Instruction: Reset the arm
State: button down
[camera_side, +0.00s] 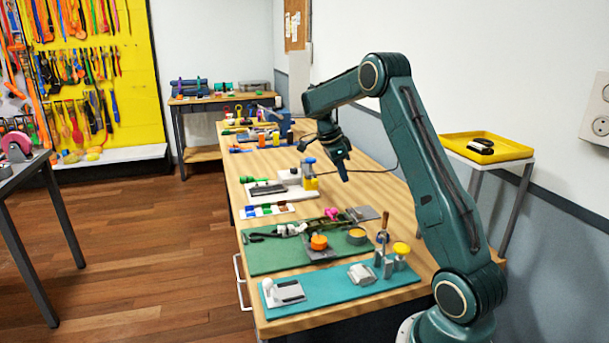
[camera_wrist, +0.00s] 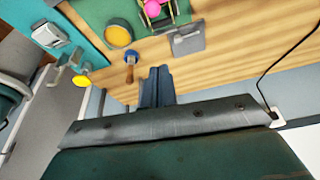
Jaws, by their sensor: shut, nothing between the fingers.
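My gripper (camera_side: 343,174) hangs from my dark green arm above the far-middle part of the wooden workbench (camera_side: 222,165). Its fingers point down and are shut with nothing between them. It is clear of the bench items, to the right of a white fixture (camera_side: 289,190) with a yellow and blue block in the side view. In the wrist view the shut fingers (camera_wrist: 157,78) show at the centre, over bare wood beside a wooden-handled tool (camera_wrist: 129,68). The arm is bent at the elbow, with its base at the near right corner of the bench.
A green mat (camera_side: 265,259) and a teal mat (camera_side: 330,292) with tools and small fixtures lie on the near bench. A yellow tray (camera_side: 487,146) stands on a side stand at right. A black cable (camera_side: 385,168) runs behind the gripper. The wall is close on the right.

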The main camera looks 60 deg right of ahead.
jog(key=shift+a, duration=0.1)
jog(key=s+a+r+n+t, duration=0.1)
jog(key=a+r+n+t, duration=0.1)
jog(key=a+r+n, duration=0.55)
jog(key=s+a+r+n+t, duration=0.25)
jog(key=a+r+n, duration=0.2)
jog(key=a, duration=0.65)
jog(key=s+a+f+n+t+y, duration=0.1)
jog(key=s+a+n+t, duration=0.3)
jog(key=s+a+n, duration=0.9)
jog(key=a+n+y, duration=0.1)
jog(key=a+n, duration=0.2)
jog(key=a, duration=0.1)
jog(key=shift+s+a+f+y, duration=0.2)
jog(key=shift+s+f+y, duration=0.05)
jog(key=shift+f+y, duration=0.1)
